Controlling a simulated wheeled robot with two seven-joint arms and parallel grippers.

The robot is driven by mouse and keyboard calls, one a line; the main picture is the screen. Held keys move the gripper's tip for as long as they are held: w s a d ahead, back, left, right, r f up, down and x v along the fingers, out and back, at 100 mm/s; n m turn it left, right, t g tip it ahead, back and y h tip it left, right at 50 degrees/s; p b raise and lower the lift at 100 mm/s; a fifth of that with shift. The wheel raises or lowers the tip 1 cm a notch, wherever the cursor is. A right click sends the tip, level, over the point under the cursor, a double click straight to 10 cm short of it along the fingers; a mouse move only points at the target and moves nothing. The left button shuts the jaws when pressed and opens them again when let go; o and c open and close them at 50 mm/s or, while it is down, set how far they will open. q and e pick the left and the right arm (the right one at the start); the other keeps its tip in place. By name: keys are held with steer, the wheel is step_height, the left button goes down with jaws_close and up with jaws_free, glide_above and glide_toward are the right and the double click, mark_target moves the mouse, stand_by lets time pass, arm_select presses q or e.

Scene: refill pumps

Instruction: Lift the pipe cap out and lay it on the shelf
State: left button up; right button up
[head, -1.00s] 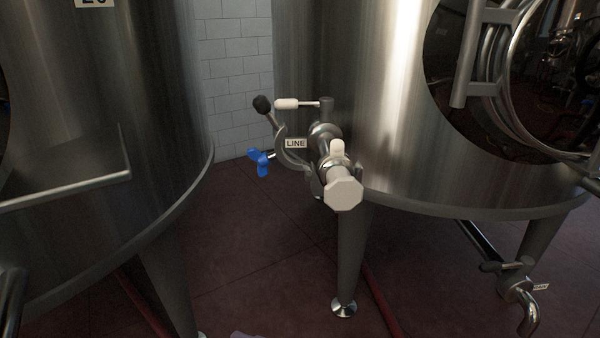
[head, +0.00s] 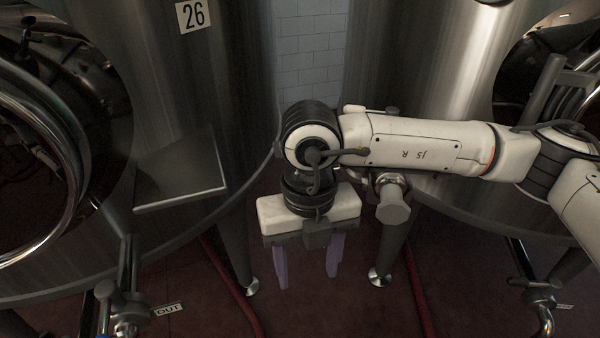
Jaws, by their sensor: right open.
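The pale grey octagonal pipe cap (head: 393,206) sits on the end of the outlet pipe of the right tank, just below my right forearm. The shelf (head: 188,178) is a flat metal plate on the front of the left tank and looks empty. My right gripper (head: 308,279) points down with its two purple fingers apart and nothing between them. It hangs left of the pipe cap, clear of it, and right of the shelf. My forearm hides most of the valve, its handles and the LINE label. My left gripper is not in view.
The left tank (head: 235,70) carries a 26 plate (head: 193,15) and a round open hatch. Below it are an outlet valve and an OUT label (head: 168,309). Red hoses (head: 238,292) lie on the dark red floor. Tank legs stand either side of the gripper.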

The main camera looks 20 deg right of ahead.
mark_target(390, 195)
steer(key=w+d+r+m+t+h, duration=0.1)
steer(key=w+d+r+h, duration=0.1)
steer(key=d, duration=0.3)
steer(key=w+d+r+m+h, duration=0.1)
steer(key=w+d+r+h, duration=0.1)
steer(key=d, duration=0.3)
steer(key=w+d+r+m+t+h, duration=0.1)
steer(key=w+d+r+m, duration=0.1)
steer(key=w+d, duration=0.2)
steer(key=shift+w+d+r+t+h, duration=0.1)
steer(key=shift+w+d+t+h, duration=0.1)
steer(key=shift+d, duration=0.3)
steer(key=shift+w+d+t+h, duration=0.1)
steer(key=shift+d+h, duration=0.1)
steer(key=shift+d, duration=0.25)
steer(key=b+x, duration=0.1)
steer(key=x, duration=0.1)
steer(key=b+x, duration=0.1)
steer(key=x, duration=0.2)
steer(key=shift+d+b, duration=0.4)
steer(key=shift+w+d+f, duration=0.1)
steer(key=shift+d+f, duration=0.05)
steer(key=shift+f, duration=0.05)
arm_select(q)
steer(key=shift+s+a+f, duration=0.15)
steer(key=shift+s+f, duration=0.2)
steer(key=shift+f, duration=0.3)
arm_select(e)
steer(key=shift+c, duration=0.2)
